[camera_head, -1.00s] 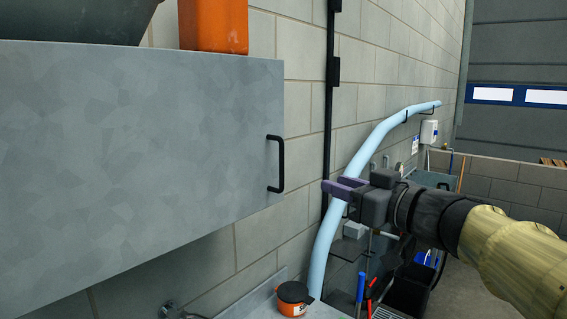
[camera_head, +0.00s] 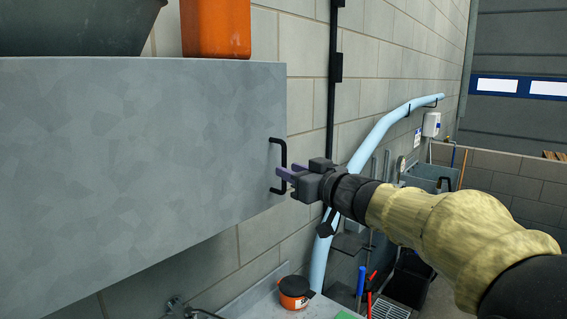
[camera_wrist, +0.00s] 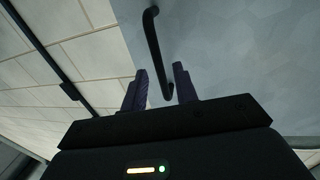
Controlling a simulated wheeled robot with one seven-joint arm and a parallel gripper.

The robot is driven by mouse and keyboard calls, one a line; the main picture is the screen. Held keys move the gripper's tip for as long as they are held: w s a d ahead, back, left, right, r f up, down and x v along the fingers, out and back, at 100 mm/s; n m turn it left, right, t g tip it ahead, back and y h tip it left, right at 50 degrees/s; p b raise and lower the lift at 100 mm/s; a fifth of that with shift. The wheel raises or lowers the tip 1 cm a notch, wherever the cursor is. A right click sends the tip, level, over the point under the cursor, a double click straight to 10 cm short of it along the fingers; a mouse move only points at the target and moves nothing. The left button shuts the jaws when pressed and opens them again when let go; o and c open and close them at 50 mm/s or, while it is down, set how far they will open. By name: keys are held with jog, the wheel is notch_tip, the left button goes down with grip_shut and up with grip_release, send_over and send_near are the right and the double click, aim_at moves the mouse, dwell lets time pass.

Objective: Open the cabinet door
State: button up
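The grey wall cabinet door (camera_head: 140,150) is closed and fills the left of the head view; it also shows in the wrist view (camera_wrist: 235,60). Its black bar handle (camera_head: 285,152) stands near the door's right edge. My gripper (camera_head: 280,173) is at the lower part of the handle, coming from the right. In the wrist view, the handle (camera_wrist: 153,35) runs down between the two purple fingers of my gripper (camera_wrist: 159,70). The fingers are apart, with gaps beside the bar, so the gripper looks open. The handle's lower end is close to the right finger.
An orange container (camera_head: 215,30) and a dark grey bin (camera_head: 75,25) stand on top of the cabinet. Below is a counter with an orange pot (camera_head: 295,293). A light blue pipe (camera_head: 345,190) runs along the block wall behind my gripper.

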aim_at(284, 188)
jog(key=shift+p+x, duration=0.35)
jog(key=shift+x, duration=1.45)
jog(key=shift+c, duration=0.4)
grip_shut()
jog(key=shift+s, duration=0.15)
